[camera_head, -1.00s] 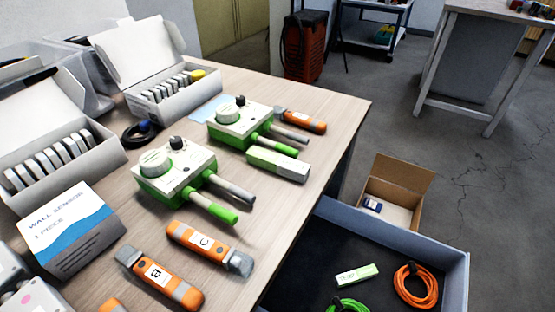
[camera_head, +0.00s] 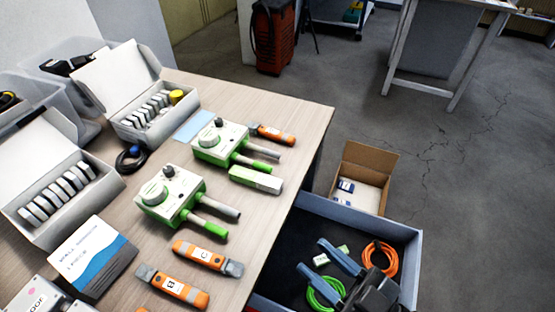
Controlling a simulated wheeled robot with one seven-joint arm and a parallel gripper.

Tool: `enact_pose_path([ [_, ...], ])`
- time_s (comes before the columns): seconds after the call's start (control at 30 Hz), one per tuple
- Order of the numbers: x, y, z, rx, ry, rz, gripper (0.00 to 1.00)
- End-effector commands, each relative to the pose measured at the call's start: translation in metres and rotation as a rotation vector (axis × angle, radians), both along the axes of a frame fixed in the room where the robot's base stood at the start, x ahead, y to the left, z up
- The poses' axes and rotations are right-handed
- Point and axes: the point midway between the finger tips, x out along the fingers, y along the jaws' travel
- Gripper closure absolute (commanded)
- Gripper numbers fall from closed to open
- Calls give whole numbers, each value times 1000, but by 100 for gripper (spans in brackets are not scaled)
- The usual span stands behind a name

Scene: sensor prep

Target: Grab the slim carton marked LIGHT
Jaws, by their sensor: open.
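A slim white-and-green carton (camera_head: 320,260) lies on the dark floor of the blue-grey bin (camera_head: 412,262); its lettering is too small to read. My gripper (camera_head: 315,256), with blue fingers and a black body, is over the bin. Its fingers are open and empty, and one crosses in front of the carton, hiding its middle. I cannot tell how far above it they are. Another white-and-green slim box (camera_head: 256,180) lies on the wooden table, and I cannot read a mark on it.
An orange cable coil (camera_head: 389,258) and a green one (camera_head: 313,290) lie in the bin near my gripper. An open cardboard box (camera_head: 378,155) stands behind it. The table (camera_head: 285,110) holds green-and-white devices, orange tools and white boxes.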

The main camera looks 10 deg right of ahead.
Motion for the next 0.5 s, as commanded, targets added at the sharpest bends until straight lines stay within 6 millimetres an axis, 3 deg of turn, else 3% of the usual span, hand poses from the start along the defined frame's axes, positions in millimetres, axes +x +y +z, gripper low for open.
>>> enact_pose_path([
  [0.03, 19, 7, 15, -25, 8, 55, 60],
  [0.23, 83, 25, 17, -148, 151, 245, 60],
  [0.4, 132, 22, 16, -252, 326, 322, 60],
  [0.5, 150, 17, 15, -295, 409, 332, 60],
])
